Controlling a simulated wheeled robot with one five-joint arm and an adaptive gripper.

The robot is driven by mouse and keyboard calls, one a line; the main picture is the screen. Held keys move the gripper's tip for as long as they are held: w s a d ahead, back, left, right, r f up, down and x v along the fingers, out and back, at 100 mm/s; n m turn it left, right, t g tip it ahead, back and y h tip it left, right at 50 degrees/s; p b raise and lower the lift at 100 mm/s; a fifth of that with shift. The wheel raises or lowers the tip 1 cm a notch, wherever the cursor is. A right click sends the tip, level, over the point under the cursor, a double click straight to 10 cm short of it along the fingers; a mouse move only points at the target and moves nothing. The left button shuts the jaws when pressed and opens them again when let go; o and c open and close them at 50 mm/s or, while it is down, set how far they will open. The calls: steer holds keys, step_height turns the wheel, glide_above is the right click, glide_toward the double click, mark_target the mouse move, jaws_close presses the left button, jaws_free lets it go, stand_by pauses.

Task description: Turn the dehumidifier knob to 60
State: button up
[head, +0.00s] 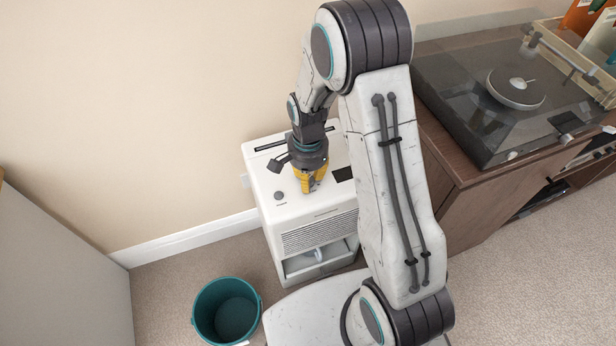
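The dehumidifier (292,228) is a white box standing on the carpet against the wall, with a vent grille on its front. My gripper (308,186) has yellow fingers and points down at the top panel of the dehumidifier. The fingers look close together, but whether they hold anything cannot be seen. No knob is clearly visible; the fingers hide the panel under them. No scale or number can be read.
A teal bucket (226,309) stands on the carpet at the front left of the dehumidifier. A wooden cabinet (470,190) with a turntable (515,85) is at the right. A pale panel (55,270) stands at the far left. My arm covers the dehumidifier's right side.

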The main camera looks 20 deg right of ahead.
jaws_close()
steer(key=shift+n, duration=0.3)
steer(key=n, duration=0.5)
steer(key=shift+s+n, duration=0.1)
steer(key=shift+n, duration=0.2)
steer(key=n, duration=0.5)
steer(key=shift+f+n+b, duration=0.1)
steer(key=shift+n+b, duration=0.2)
steer(key=o, duration=1)
jaws_free()
steer(key=shift+o, duration=0.2)
